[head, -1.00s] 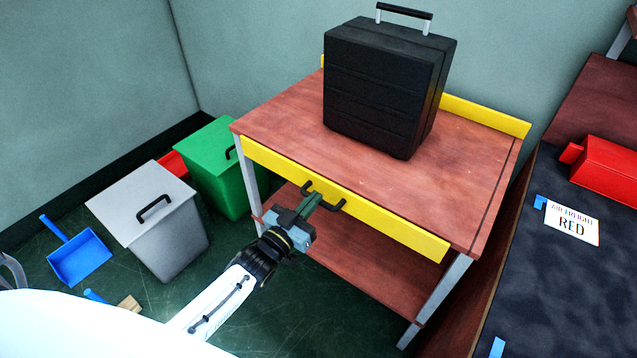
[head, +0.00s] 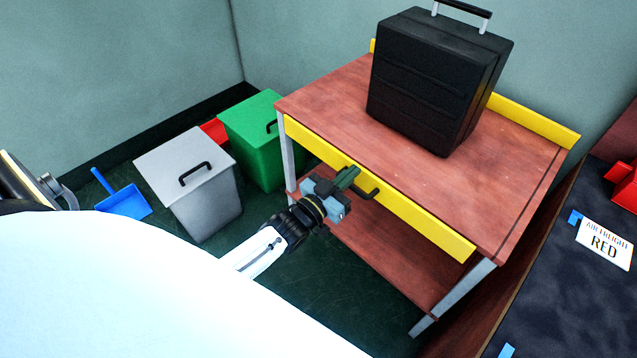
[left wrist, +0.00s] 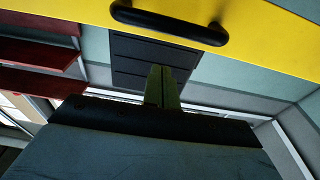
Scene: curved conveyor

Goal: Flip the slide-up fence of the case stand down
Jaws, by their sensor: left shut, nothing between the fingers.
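The case stand (head: 500,198) is a red-brown wooden table with grey legs and a lower shelf. Its yellow fence (head: 420,222) runs along the front edge, its top about level with the tabletop. A black handle (head: 366,191) is on the fence's outer face; it also shows in the left wrist view (left wrist: 170,24). A black case (head: 425,85) stands upright on the tabletop. In the left wrist view the fingers (left wrist: 162,85) appear apart from the handle. My right gripper is not in view.
A grey bin (head: 190,200) and a green bin (head: 255,150) stand left of the stand, with a blue dustpan (head: 125,202) beyond. A dark conveyor (head: 560,310) with an AIR FREIGHT RED sign (head: 604,243) lies right. A yellow rear fence (head: 535,120) stands up behind the case.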

